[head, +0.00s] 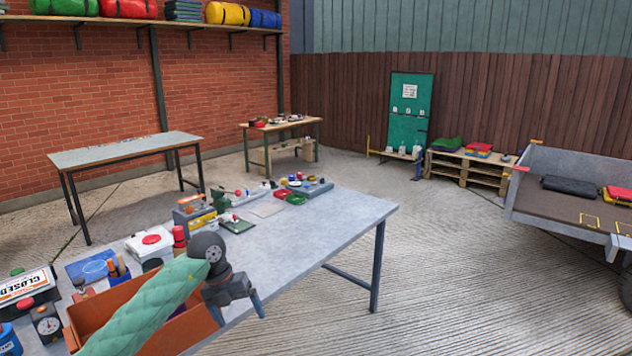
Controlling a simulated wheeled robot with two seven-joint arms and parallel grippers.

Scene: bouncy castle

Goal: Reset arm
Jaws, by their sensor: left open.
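My left arm, in a green quilted sleeve, comes in from the lower left in the head view. My left gripper (238,309) is dark grey, points downward and is open, with nothing seen between its fingers. It hangs over the near part of the grey workbench (335,223), beside the orange-brown box (205,325). The sleeve hides part of this box. My right arm and gripper do not show.
The bench's right part is bare. A grey trailer (570,165) stands at right; concrete floor between is clear.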

